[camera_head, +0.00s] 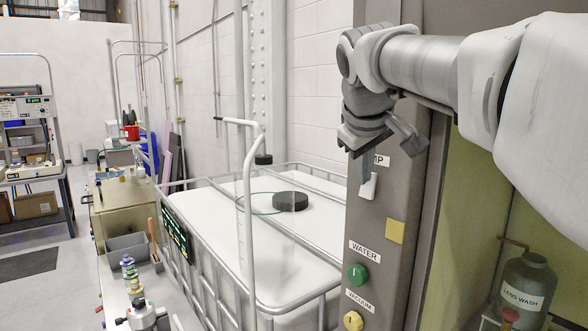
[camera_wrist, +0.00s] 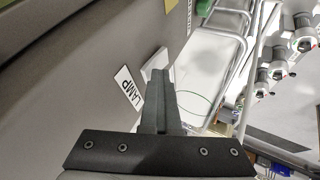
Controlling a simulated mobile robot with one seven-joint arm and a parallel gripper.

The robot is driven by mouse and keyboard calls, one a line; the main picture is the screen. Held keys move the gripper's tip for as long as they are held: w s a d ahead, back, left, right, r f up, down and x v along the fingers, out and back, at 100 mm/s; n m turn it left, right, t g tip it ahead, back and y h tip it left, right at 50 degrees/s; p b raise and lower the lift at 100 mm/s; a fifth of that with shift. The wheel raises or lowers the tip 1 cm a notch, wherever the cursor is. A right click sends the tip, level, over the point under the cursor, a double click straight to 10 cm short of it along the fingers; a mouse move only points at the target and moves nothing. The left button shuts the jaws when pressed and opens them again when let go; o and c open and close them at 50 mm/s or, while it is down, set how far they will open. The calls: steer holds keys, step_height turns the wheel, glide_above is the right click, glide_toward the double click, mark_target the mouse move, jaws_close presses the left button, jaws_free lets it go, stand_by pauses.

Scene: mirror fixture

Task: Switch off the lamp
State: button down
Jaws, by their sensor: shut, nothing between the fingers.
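The lamp switch (camera_head: 368,187) is a small white paddle on the grey-brown panel. Above it is a white label (camera_head: 381,160), partly hidden by my gripper, with only "MP" readable. My gripper (camera_head: 358,152) is just above the switch, in front of the panel. The lamp itself is not identifiable.
Below the switch are a yellow square (camera_head: 395,231), a green WATER knob (camera_head: 358,274) and a yellow VACUUM knob (camera_head: 353,320). Left of the panel stands a caged white tank (camera_head: 225,215) with a bent pipe. A lens wash bottle (camera_head: 525,285) stands in the bay at right.

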steer(key=shift+r+p, duration=0.75)
steer(key=shift+r, duration=0.1)
steer(key=shift+a, duration=0.1)
